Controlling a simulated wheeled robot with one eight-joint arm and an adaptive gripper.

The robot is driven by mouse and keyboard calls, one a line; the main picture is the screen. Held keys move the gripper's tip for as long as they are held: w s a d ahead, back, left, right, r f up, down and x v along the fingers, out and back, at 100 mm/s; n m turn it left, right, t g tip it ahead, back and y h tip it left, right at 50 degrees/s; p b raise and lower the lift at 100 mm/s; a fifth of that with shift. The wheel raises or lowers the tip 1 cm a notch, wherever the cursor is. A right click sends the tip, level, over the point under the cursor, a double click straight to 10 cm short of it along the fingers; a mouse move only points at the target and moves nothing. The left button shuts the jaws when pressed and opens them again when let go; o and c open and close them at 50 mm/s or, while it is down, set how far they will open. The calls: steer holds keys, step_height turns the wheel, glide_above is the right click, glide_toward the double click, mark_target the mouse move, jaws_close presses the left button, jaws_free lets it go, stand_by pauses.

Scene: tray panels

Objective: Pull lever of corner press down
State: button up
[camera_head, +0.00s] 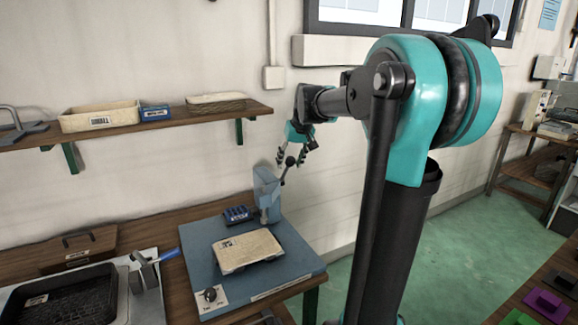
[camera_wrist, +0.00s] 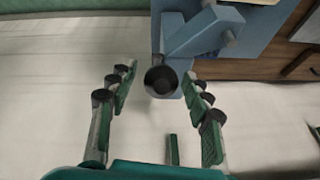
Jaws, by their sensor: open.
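The corner press has a blue-grey base plate (camera_head: 293,248) and an upright column (camera_head: 266,186) at its back corner. Its lever (camera_head: 282,176) points up and ends in a black round knob (camera_head: 290,161). My gripper (camera_head: 291,156) is open at the knob, with its fingers pointing down. In the wrist view the knob (camera_wrist: 161,81) sits between the spread fingers of my gripper (camera_wrist: 158,85), near their tips, with gaps on both sides. The lever's shaft is mostly hidden behind the knob there. A cream tray panel (camera_head: 247,250) lies on the press base.
A black tray (camera_head: 70,300) and a blue-handled tool (camera_head: 146,268) lie to the left. A wall shelf (camera_head: 160,124) with trays hangs above; the wall is close behind the press.

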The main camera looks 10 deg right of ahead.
mark_target(285, 172)
steer(key=shift+x, duration=1.05)
jaws_close()
